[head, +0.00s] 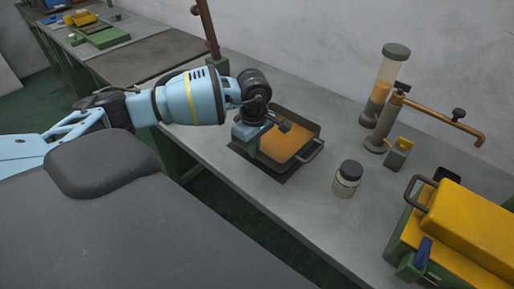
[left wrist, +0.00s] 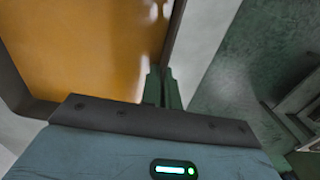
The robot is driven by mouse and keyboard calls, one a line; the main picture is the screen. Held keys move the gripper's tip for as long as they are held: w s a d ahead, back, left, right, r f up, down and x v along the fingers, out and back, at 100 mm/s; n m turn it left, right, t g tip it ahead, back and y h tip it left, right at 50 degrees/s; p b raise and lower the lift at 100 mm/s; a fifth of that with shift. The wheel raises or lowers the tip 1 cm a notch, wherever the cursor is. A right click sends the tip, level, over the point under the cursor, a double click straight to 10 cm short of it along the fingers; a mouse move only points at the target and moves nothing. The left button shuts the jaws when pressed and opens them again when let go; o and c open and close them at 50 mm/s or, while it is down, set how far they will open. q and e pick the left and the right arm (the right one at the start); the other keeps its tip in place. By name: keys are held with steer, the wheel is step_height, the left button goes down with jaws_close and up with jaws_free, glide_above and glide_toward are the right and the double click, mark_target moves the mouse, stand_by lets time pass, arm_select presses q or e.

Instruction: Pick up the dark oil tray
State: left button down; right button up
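The dark oil tray (head: 318,133) is a shallow dark pan holding orange oil, on the grey bench in the middle of the head view. A loop handle shows on its right side. My left gripper (head: 253,147) comes down at the tray's near-left edge and hides part of it. In the left wrist view the orange oil and dark rim of the tray (left wrist: 172,35) fill the upper left. The green fingers of my left gripper (left wrist: 161,88) are close together there, one on each side of the rim. They look shut on the tray wall. My right gripper is not in view.
A jar with a dark lid (head: 347,179) stands right of the tray. Behind it are a glass oil cylinder (head: 386,78) and a copper pipe (head: 440,117). A yellow and green machine (head: 470,235) stands at the front right. A brown upright post (head: 208,30) is behind my arm.

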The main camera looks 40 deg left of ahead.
arm_select(q)
steer(key=s+d, duration=0.2)
steer(key=s, duration=0.4)
steer(key=s+d+r, duration=0.1)
steer(key=s+d, duration=0.2)
steer(key=s, duration=0.4)
steer(key=shift+r, duration=0.3)
steer(key=shift+s, duration=0.2)
